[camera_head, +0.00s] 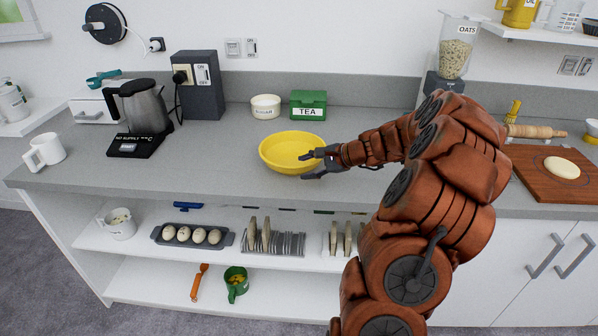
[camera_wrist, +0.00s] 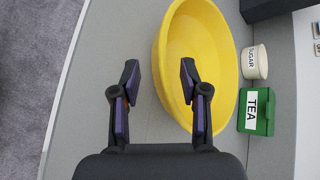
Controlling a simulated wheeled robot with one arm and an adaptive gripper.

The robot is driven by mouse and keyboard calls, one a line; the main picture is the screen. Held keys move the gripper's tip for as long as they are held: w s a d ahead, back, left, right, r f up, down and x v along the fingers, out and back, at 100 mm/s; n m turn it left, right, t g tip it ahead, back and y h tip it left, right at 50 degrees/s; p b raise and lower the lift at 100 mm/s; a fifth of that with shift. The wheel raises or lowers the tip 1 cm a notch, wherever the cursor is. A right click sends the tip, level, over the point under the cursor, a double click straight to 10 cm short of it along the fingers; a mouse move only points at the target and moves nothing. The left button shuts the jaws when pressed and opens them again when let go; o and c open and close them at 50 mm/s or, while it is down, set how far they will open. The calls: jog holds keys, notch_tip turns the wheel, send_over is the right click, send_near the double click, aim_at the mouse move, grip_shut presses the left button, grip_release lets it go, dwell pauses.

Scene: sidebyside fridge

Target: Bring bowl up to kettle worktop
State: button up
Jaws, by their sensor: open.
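A yellow bowl (camera_head: 290,150) stands upright on the grey worktop, right of the kettle (camera_head: 143,105). The kettle sits on a black base on the same worktop (camera_head: 215,170), towards its left end. My gripper (camera_head: 312,165) is at the bowl's right front side. In the wrist view, my gripper (camera_wrist: 158,75) is open, with its right finger at the near rim of the bowl (camera_wrist: 200,50) and its left finger out over bare worktop. I cannot tell whether the right finger touches the bowl or is inside its rim. Nothing is held between the fingers.
A sugar pot (camera_head: 266,106) and green tea box (camera_head: 308,104) stand behind the bowl. A white mug (camera_head: 44,151) is at the left end. Shelves below hold an egg tray (camera_head: 192,236) and a rack (camera_head: 272,242). Worktop between kettle and bowl is clear.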

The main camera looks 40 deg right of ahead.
jog(key=b+v, duration=0.1)
jog(key=v, duration=0.7)
jog(key=s+a+n+g+y, duration=0.1)
jog(key=s+a+n+g, duration=0.15)
jog(key=a, duration=0.65)
jog(key=s+a+n+g, duration=0.2)
jog(key=a+n, duration=0.2)
jog(key=a, duration=0.5)
jog(key=s+a+n+g+y, duration=0.1)
jog(key=s+a+n+g, duration=0.2)
jog(key=a, duration=0.6)
jog(key=s+a+f+n+g+h, duration=0.1)
jog(key=s+a+n+g+h, duration=0.2)
jog(key=s+a+n, duration=0.6)
jog(key=s+d+f+h, duration=0.1)
jog(key=s+h, duration=0.1)
jog(key=s, duration=0.5)
jog(key=s+d+f+n+g+h, duration=0.1)
jog(key=s+d+h, duration=0.1)
jog(key=s, duration=0.4)
jog(key=shift+s+d, duration=0.2)
jog(key=shift+s, duration=0.15)
jog(key=shift+g, duration=0.25)
jog(key=shift+r+p, duration=0.45)
jog(key=shift+r, duration=0.15)
